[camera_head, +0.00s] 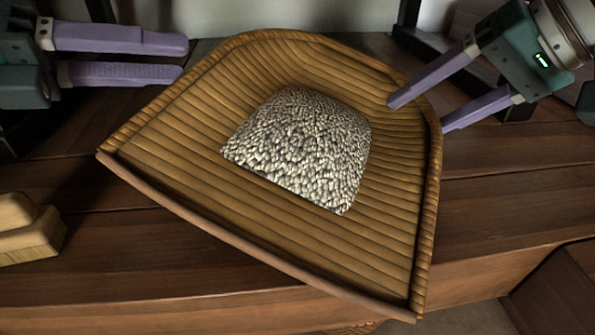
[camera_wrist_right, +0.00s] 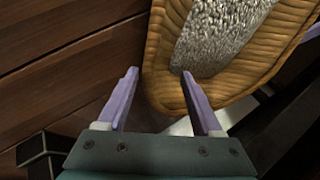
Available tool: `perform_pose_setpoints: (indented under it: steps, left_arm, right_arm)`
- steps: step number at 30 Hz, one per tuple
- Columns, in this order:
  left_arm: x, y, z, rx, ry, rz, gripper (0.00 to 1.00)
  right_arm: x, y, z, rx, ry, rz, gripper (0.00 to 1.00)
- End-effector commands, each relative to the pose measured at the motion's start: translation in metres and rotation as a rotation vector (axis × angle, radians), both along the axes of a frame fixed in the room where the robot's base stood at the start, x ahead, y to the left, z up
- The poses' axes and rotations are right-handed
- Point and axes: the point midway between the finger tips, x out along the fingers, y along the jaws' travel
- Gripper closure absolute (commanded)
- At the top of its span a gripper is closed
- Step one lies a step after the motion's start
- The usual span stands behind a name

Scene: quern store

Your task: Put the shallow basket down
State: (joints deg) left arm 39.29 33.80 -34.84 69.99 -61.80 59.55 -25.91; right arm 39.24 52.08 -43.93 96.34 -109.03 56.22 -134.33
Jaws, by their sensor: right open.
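The shallow basket (camera_head: 170,150) is a wide tan woven tray holding a mound of pale grain (camera_head: 300,150). It appears to rest on the wooden bench (camera_head: 500,205), and its front corner shows past the bench's front edge. My left gripper (camera_head: 184,59) is open and empty, left of the basket's back rim. My right gripper (camera_head: 419,116) is open at the basket's right back rim, with one finger over the rim and the other outside it. In the right wrist view, the basket rim (camera_wrist_right: 155,60) lies partly between the open fingers; contact is unclear.
A pale wooden brush or block (camera_head: 30,230) lies on the bench at the left. The bench is bare to the right of the basket. Dark posts and a pale wall stand behind.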

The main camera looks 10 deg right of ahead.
Motion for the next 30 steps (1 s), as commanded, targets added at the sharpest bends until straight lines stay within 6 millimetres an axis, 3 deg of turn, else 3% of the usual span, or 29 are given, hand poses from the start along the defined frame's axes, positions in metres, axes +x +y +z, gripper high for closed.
perform_pose_setpoints:
  steps: [6,12,30]
  left_arm:
    - [0.0,0.0,0.0,-0.001,0.0,-0.001,0.58]
    - [0.0,0.0,0.0,0.0,0.0,0.0,0.58]
    - [0.0,0.0,0.0,0.0,0.0,0.0,0.58]
  right_arm:
    - [-0.024,-0.024,0.039,-0.006,-0.001,-0.002,0.33]
    - [-0.04,-0.037,0.064,-0.004,0.0,-0.001,0.33]
    - [-0.045,-0.041,0.073,-0.001,0.001,0.001,0.33]
